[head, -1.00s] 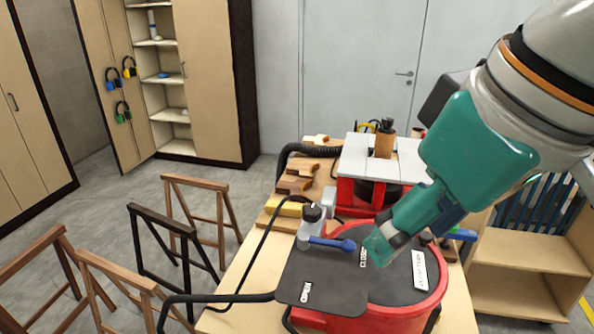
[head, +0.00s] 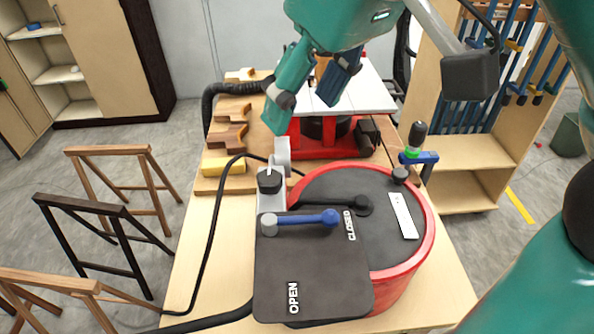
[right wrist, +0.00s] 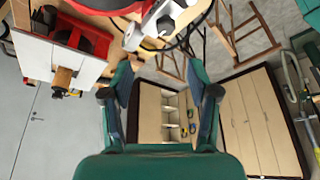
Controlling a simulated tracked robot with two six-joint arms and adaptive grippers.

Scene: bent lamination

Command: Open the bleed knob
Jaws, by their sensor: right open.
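A black round knob (head: 270,181) with a white line sits on a grey block at the left edge of the red round vessel (head: 425,250). In front of it, a blue lever (head: 305,219) lies across a black plate (head: 300,260) lettered OPEN near its front and CLOSED at its back right. The lever's ball end points right, towards CLOSED. My right gripper (head: 303,108) is open and empty, above and behind the knob, apart from it. Its spread fingers also show in the right wrist view (right wrist: 160,75). My left gripper is out of view.
A red machine with a white top (head: 375,97) stands behind the vessel. Curved wooden blocks (head: 230,135) and a yellow block (head: 223,166) lie left of it. A black cable (head: 213,225) runs along the bench's left side. Wooden trestles (head: 125,165) stand on the floor at left.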

